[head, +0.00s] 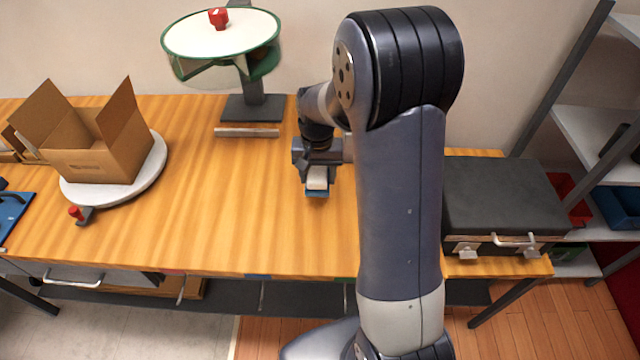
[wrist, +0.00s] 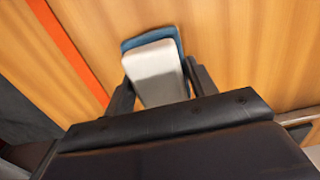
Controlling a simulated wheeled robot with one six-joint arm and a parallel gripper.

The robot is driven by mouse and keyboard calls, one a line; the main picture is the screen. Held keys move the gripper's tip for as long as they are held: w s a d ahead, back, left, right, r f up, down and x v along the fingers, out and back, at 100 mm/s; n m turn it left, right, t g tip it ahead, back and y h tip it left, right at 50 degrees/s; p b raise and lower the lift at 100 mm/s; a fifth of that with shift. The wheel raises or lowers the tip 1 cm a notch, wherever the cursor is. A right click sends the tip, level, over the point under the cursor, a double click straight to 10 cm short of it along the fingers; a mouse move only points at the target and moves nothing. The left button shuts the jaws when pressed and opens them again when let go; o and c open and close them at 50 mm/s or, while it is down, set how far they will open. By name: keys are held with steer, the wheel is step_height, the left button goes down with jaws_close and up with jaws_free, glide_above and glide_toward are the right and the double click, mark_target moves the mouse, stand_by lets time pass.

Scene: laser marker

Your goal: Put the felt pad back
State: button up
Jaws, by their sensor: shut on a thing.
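The felt pad (wrist: 150,42) shows as a blue layer under a pale block-like top (wrist: 158,75) in the wrist view. In the head view the same pale top (head: 317,178) and blue edge (head: 316,193) show just below my gripper (head: 316,172). My gripper is shut on the pale part, with one finger on each side of it in the wrist view (wrist: 158,84). It is over the middle of the wooden table (head: 230,200). I cannot tell whether the pad touches the table. My arm hides the table to the right of it.
An open cardboard box (head: 95,150) stands on a white round turntable (head: 150,165) at the left. A stand with a green-rimmed round top (head: 240,35) is at the back. A dark case (head: 500,195) is at the right. The table between box and gripper is clear.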

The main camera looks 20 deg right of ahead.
mark_target(318, 171)
steer(key=shift+f, duration=2.1)
steer(key=shift+f, duration=0.1)
steer(key=shift+f, duration=0.15)
steer(key=o, duration=1)
steer(key=shift+c, duration=0.2)
step_height(318, 171, up, 12)
steer(key=shift+r+b, duration=0.25)
steer(key=shift+b, duration=0.15)
